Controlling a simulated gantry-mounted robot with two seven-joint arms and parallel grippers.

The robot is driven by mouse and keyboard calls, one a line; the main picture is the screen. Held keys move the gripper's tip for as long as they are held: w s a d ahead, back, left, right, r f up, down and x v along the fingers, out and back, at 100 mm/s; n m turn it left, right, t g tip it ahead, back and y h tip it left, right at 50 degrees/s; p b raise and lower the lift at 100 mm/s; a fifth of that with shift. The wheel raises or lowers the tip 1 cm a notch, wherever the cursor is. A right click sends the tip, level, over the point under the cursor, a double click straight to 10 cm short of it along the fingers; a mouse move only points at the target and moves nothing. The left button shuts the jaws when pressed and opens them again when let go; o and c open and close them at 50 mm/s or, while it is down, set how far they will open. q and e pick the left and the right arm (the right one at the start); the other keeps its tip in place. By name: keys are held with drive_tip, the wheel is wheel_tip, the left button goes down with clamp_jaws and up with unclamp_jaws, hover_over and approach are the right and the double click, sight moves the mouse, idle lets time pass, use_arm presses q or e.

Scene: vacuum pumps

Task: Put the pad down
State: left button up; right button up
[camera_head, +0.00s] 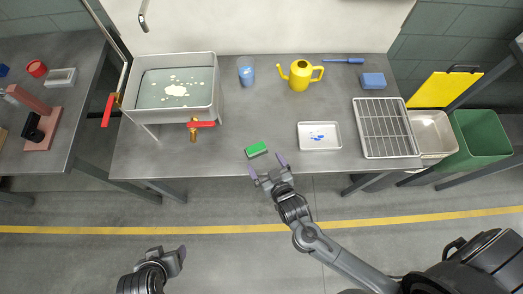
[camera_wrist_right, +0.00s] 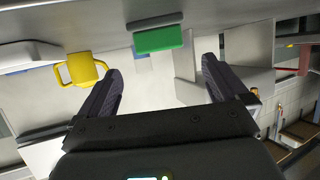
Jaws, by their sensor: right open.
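The green pad (camera_head: 256,149) lies on the grey table near its front edge, with a thin grey layer on one face in the wrist view (camera_wrist_right: 158,40). My right gripper (camera_head: 267,165) is open and empty at the front edge, just short of the pad. In the right wrist view its two fingers (camera_wrist_right: 162,68) are spread wide, with the pad beyond them and not touching. My left gripper (camera_head: 172,261) is low at the bottom left, away from the table, and its fingers cannot be made out clearly.
A sink basin (camera_head: 217,95) with cloudy water and a red-handled tap (camera_head: 200,124) stand left. A white tray (camera_head: 307,146) with blue bits and a wire rack (camera_head: 388,128) are right. A blue cup (camera_head: 246,75), yellow watering can (camera_head: 300,75) and blue block (camera_head: 373,80) stand behind.

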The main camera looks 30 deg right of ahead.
drive_tip(key=shift+s+r, duration=0.25)
drive_tip(key=shift+s, duration=0.3)
drive_tip(key=s+d+r+n+g, duration=0.1)
drive_tip(key=s+d+r+g, duration=0.2)
drive_tip(key=s+g, duration=0.2)
drive_tip(key=s+d+r+n+g, duration=0.1)
drive_tip(key=s+d+r+g, duration=0.2)
drive_tip(key=s, duration=0.4)
drive_tip(key=shift+s+d+r+g, duration=0.25)
drive_tip(key=shift+d+g, duration=0.45)
drive_tip(key=shift+g, duration=0.2)
drive_tip(key=shift+r, duration=0.1)
wheel_tip(320, 180, up, 25)
drive_tip(key=p, duration=2.5)
wheel_tip(320, 180, down, 49)
drive_tip(key=b, duration=4.8)
drive_tip(key=shift+r, duration=0.2)
